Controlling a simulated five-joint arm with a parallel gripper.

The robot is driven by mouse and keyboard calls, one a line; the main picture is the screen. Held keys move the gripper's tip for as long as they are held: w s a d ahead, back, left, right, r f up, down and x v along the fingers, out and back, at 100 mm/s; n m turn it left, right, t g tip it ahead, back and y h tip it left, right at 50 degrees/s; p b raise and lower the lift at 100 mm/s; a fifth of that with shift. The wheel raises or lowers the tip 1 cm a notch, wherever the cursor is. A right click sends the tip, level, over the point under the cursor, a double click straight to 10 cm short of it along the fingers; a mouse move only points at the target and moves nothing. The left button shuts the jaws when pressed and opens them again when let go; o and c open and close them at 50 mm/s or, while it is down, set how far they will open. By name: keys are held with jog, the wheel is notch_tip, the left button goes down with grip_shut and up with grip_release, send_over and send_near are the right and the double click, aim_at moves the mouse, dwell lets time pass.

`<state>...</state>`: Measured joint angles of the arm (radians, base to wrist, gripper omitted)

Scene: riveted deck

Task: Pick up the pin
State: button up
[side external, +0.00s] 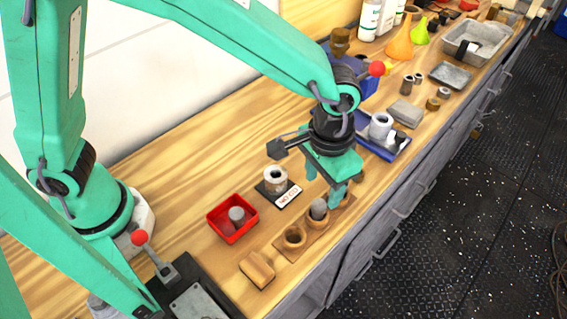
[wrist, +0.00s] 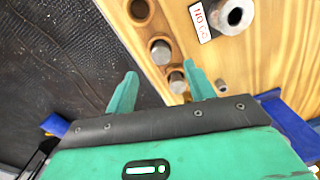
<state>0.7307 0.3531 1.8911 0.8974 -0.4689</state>
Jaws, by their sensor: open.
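A wooden holder (side external: 281,243) with a row of holes lies near the bench's front edge. A grey pin (side external: 319,209) stands in its middle hole; this pin also shows in the wrist view (wrist: 160,51). The near hole is empty. A second grey pin (wrist: 177,82) sits in the far hole in the wrist view; my gripper hides it in the side view. My gripper (side external: 325,197) is open and points down over the far end of the holder. In the wrist view its fingertips (wrist: 162,75) are apart, with nothing clearly held.
A red tray (side external: 221,227) holds a grey cylinder (side external: 237,213). A ring gauge (side external: 275,176) stands on a dark labelled plate beside the holder. A wooden block (side external: 257,270) lies in front. A blue stand (side external: 378,148) with a grey ring is behind my gripper. The bench edge drops off to the right.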

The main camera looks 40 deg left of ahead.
aim_at(319, 204)
jog(key=shift+f, duration=0.4)
jog(key=shift+f, duration=0.1)
jog(key=shift+f, duration=2.5)
jog(key=shift+c, duration=0.2)
jog(key=c, duration=1.1)
